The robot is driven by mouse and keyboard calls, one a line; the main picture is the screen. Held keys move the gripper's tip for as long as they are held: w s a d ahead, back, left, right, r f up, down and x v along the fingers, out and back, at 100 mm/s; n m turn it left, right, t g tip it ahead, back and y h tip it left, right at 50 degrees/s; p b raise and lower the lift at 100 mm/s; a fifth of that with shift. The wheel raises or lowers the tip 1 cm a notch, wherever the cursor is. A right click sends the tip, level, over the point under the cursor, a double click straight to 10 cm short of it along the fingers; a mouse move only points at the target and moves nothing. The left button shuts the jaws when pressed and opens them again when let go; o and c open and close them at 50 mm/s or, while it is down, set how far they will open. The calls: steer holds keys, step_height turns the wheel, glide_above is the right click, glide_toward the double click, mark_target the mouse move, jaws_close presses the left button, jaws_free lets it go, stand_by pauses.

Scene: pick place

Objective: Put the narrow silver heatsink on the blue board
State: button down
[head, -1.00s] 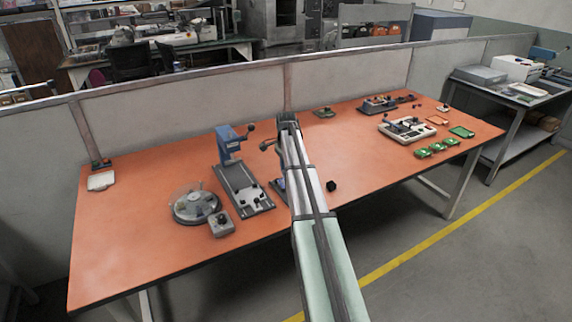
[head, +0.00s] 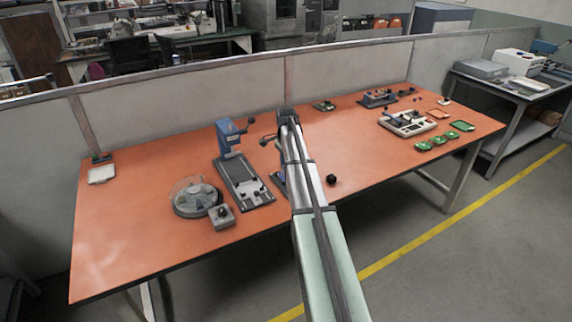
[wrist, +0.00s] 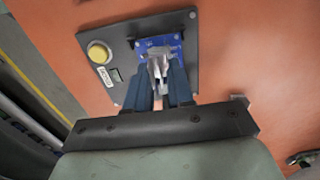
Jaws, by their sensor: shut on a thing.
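The blue board (wrist: 170,43) lies on a dark fixture plate (wrist: 192,28) in the wrist view. My gripper (wrist: 165,75) is over the lower part of the board. Its two blue-grey fingers are shut on a narrow silver heatsink (wrist: 157,60), which stands out in front of the blue surface. I cannot tell whether the heatsink touches the board or is just above it. The fingers and heatsink hide part of the board. In the head view my arm hides the gripper, the heatsink and most of the fixture.
The plate carries a yellow button (wrist: 98,52). In the head view a blue press (head: 236,165) and a round dish (head: 194,198) stand left of my arm. A small black knob (head: 331,179) is just right. Green boards (head: 437,142) lie farther right. The table's left front is clear.

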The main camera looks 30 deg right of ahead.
steer(key=shift+f, duration=0.8)
stand_by(0.8)
steer(key=c, duration=0.9)
jaws_free()
steer(key=c, duration=0.4)
steer(key=shift+o, duration=0.2)
steer(key=shift+r, duration=0.15)
steer(key=shift+r, duration=3.4)
